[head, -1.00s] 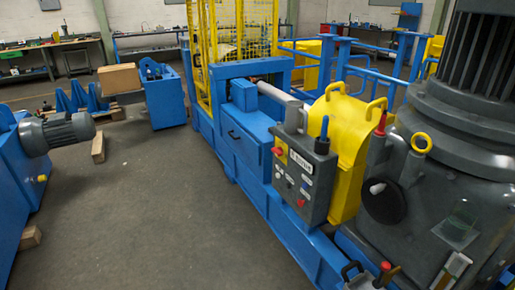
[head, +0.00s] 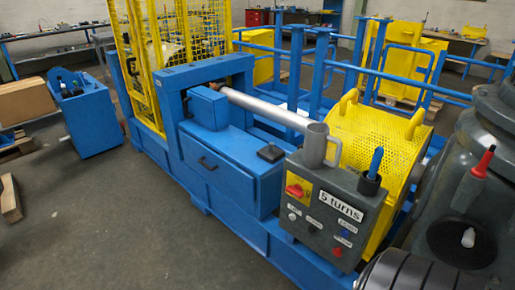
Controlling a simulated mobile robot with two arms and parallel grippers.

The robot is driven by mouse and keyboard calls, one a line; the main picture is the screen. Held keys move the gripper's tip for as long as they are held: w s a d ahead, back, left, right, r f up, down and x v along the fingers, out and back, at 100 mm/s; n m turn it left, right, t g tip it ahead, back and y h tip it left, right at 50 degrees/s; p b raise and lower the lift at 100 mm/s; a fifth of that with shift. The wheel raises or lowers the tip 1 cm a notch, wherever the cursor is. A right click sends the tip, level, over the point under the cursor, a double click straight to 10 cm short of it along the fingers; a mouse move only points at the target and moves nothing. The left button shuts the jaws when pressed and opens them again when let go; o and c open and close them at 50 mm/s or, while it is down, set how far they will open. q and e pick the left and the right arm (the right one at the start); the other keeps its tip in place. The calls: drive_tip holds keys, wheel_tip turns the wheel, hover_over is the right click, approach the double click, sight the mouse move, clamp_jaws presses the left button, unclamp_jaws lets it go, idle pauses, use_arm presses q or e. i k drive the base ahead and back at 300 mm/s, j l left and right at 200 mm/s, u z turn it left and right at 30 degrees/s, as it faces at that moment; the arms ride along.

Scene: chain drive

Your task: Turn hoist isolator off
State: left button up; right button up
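A red switch handle (head: 296,191) on a yellow plate sits at the upper left of the dark grey control panel (head: 318,240). It looks like an isolator, but its label is too small to read. The handle seems to lie roughly sideways; I cannot tell on from off. The panel also has a "5 turns" sign (head: 341,206), several small buttons and labels, and a red button (head: 337,252) low on its face. Neither of my grippers shows in the head view.
A grey mug-like vessel (head: 318,146) and a blue-handled tool (head: 375,163) stand at the panel's top. A yellow perforated guard (head: 375,135) is behind. A dark ribbed cylinder (head: 410,274) fills the bottom right.

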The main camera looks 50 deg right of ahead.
sight(296, 191)
drive_tip(key=i+z, duration=0.35)
drive_tip(key=i+j+z, duration=0.2)
drive_tip(key=i+z, duration=0.15)
drive_tip(key=i+j+z, duration=0.35)
drive_tip(key=l, duration=0.1)
